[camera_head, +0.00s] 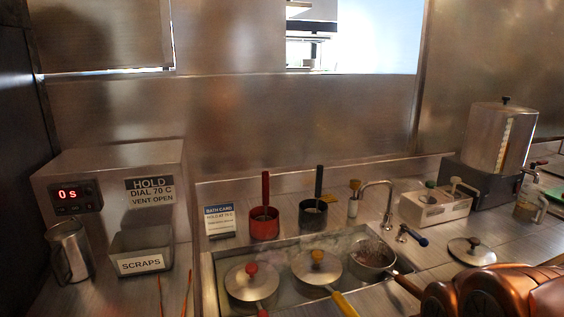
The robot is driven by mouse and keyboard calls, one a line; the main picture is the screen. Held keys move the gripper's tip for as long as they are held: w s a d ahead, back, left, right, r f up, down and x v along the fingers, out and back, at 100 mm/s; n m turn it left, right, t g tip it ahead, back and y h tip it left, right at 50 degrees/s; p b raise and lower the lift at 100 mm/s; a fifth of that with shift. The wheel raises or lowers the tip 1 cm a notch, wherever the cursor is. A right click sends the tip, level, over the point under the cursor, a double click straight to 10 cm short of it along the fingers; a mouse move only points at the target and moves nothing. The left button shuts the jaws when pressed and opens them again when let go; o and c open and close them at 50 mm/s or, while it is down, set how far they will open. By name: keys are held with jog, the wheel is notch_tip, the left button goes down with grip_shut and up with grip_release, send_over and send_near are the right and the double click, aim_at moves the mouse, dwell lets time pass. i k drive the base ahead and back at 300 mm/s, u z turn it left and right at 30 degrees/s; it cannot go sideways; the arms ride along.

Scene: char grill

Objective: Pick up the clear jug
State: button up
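A clear jug (526,210) with a handle on its right side stands upright on the counter at the right, in front of the tall metal urn. It looks see-through and brownish, and I cannot tell whether anything is in it. My copper-coloured arm fills the lower right corner, nearer to the camera than the jug. My gripper is not in view, so its state and its distance from the jug do not show.
A tall urn (501,140) stands behind the jug, and a white box-like device (434,206) is to its left. A loose lid (472,251) lies in front. A sunken bath (212,281) with several pots, a tap (386,190) and a scraps bin (141,264) are further left.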

aim_at(531, 196)
jog(key=z, duration=1.35)
